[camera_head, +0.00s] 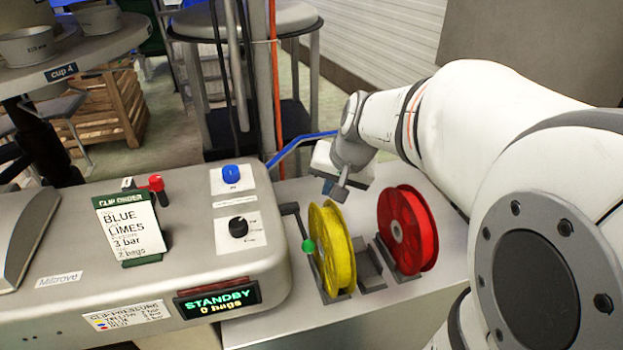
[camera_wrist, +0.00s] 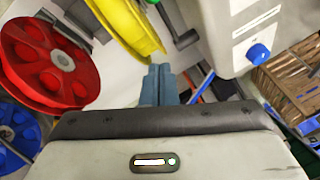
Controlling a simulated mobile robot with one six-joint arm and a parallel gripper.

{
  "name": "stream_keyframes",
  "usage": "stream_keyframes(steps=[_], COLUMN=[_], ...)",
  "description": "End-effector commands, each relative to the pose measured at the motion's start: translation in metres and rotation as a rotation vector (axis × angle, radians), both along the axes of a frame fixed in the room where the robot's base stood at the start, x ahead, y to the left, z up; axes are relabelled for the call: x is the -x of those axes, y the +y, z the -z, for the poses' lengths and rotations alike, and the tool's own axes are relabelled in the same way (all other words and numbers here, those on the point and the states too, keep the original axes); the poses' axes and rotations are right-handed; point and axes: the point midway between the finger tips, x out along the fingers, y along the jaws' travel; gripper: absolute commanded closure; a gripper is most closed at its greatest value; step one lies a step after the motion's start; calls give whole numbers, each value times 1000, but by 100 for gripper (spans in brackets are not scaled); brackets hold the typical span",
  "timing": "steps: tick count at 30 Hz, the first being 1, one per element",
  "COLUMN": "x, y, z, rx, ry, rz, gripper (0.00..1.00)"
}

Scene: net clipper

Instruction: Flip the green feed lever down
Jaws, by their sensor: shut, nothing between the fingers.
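The green feed lever is a dark rod with a green ball knob (camera_head: 308,246). It is mounted on the right end of the grey machine, beside the yellow reel (camera_head: 340,250). In the head view the knob sits lower in the picture than the rod's dark pivot. In the wrist view the dark rod (camera_wrist: 170,22) shows at the top, with the knob mostly cut off at the edge. My gripper (camera_head: 337,192) is shut and empty, behind the yellow reel and apart from the lever. In the wrist view its blue-grey fingertips (camera_wrist: 159,70) are together, just below the yellow reel's rim.
A red reel (camera_head: 408,232) stands right of the yellow one, with an empty dark holder between them. The machine (camera_head: 190,238) carries a blue button (camera_head: 231,174), a black dial (camera_head: 238,227) and a STANDBY display (camera_head: 217,299). A blue reel (camera_wrist: 14,148) shows in the wrist view.

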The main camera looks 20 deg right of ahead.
Motion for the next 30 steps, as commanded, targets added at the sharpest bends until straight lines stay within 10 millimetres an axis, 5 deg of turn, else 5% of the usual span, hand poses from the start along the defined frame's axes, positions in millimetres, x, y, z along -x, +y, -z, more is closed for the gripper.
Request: stream_keyframes(steps=[6,20,30], x=[16,24,128], y=[-3,1,40], z=[-17,-20,11], rx=[1,9,231], ry=[-1,6,149], rz=[-1,-18,-384], gripper=[100,100,100])
